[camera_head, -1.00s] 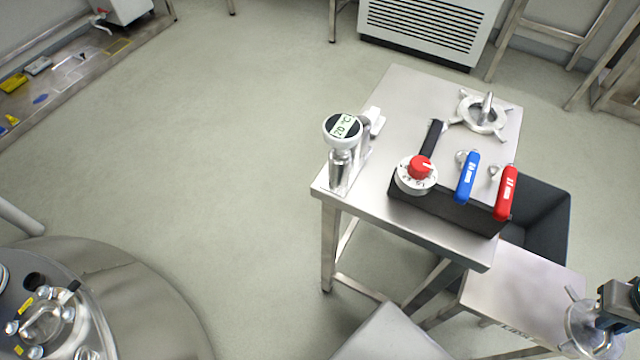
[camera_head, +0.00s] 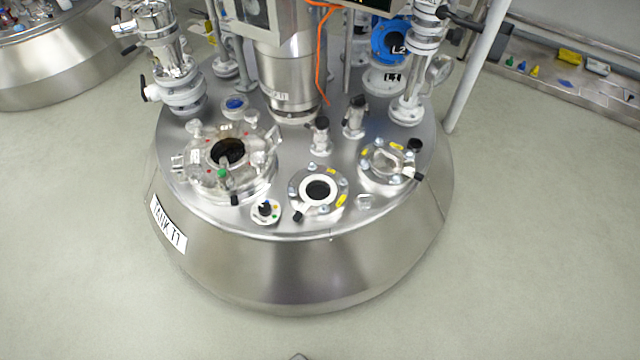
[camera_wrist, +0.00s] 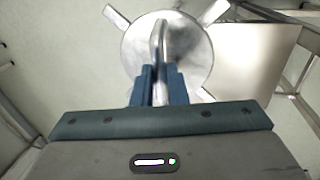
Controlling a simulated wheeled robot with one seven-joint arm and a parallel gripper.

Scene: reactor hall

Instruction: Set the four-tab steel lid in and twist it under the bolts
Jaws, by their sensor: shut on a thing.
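In the wrist view my gripper (camera_wrist: 159,82) is shut on the upright handle of the round steel lid (camera_wrist: 134,48). Flat tabs stick out from the lid's rim, two of them at the top; my gripper hides part of its lower side. In the head view, the steel tank top has an open port (camera_head: 337,187) with a pale ring, a dark hole, bolts and yellow marks around it. To its right a similar port carries a lid with a handle (camera_head: 385,161).
A larger flanged opening (camera_head: 205,180) with a dark hole is left of the open port. A steel column (camera_head: 290,65) and pipes rise farther back. Floor in front is clear.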

